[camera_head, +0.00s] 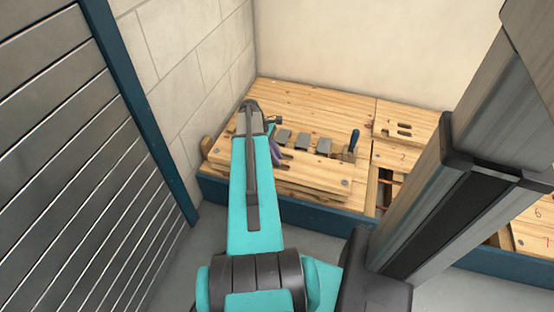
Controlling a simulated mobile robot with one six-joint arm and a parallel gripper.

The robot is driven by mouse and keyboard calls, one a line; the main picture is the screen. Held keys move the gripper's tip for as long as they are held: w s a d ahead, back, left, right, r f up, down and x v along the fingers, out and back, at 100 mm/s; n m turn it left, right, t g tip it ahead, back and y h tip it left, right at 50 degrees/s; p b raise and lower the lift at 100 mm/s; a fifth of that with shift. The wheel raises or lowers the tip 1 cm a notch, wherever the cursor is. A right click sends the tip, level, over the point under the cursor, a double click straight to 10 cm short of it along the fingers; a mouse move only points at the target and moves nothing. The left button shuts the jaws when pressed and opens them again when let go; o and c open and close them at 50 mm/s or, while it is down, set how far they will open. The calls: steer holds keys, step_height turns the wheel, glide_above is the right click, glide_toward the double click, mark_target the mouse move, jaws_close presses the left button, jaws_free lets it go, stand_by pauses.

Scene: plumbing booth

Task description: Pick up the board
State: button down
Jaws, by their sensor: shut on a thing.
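A pale wooden board (318,174) with several tools on it sits at the left of the wooden bench top. Its front edge shows above another wooden layer, and it looks a little raised or tilted. My gripper (251,108) is at the board's left part, at the far end of my teal arm. It is shut on the board, but my arm hides the fingertips and the contact. My arm also covers part of the board's left side.
The board carries purple-handled pliers (276,152), grey blocks (324,146) and a blue-handled tool (353,141). A block wall (185,75) stands close on the left, with a slatted metal shutter (60,130) nearer. Numbered wooden panels (405,158) lie right. Grey floor is clear in front.

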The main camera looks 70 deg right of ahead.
steer(key=s+a+r+p, duration=0.1)
steer(key=s+a+p, duration=0.1)
steer(key=s+a, duration=0.2)
steer(key=s+a+r+p, duration=0.1)
steer(key=s+a, duration=0.3)
steer(key=s, duration=0.5)
steer(key=shift+s+a+r+p, duration=0.15)
steer(key=shift+s+a+p, duration=0.05)
steer(key=shift+a+p, duration=0.2)
steer(key=shift+s, duration=0.2)
stand_by(0.9)
